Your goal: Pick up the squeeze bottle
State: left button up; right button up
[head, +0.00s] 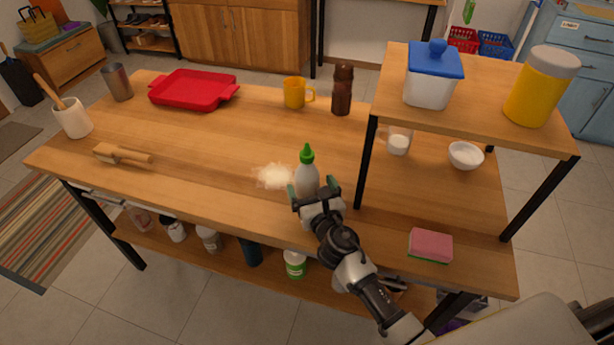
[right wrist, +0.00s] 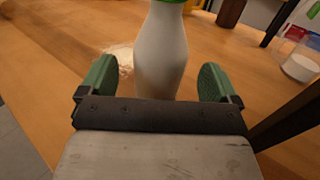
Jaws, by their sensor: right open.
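The squeeze bottle (head: 307,178) is white with a green pointed cap and stands upright near the front edge of the wooden table. My right gripper (head: 314,190) reaches it from the front, open, with a finger at each side of the bottle. In the right wrist view the bottle (right wrist: 162,50) stands between the two green fingertips (right wrist: 157,82), with a visible gap on each side. The bottle's base is hidden by the gripper there. My left gripper is not in view.
Spilled white powder (head: 274,176) lies left of the bottle. A raised shelf (head: 480,108) stands close on the right, its black leg (head: 367,162) near my right arm. A sponge (head: 430,246) lies in front. A brown grinder (head: 343,90) and yellow mug (head: 295,92) stand behind.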

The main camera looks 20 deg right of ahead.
aim_at(307, 178)
jog(key=w, duration=0.3)
jog(key=shift+w, duration=0.4)
jog(key=shift+s, duration=0.1)
jog(key=c, duration=1.1)
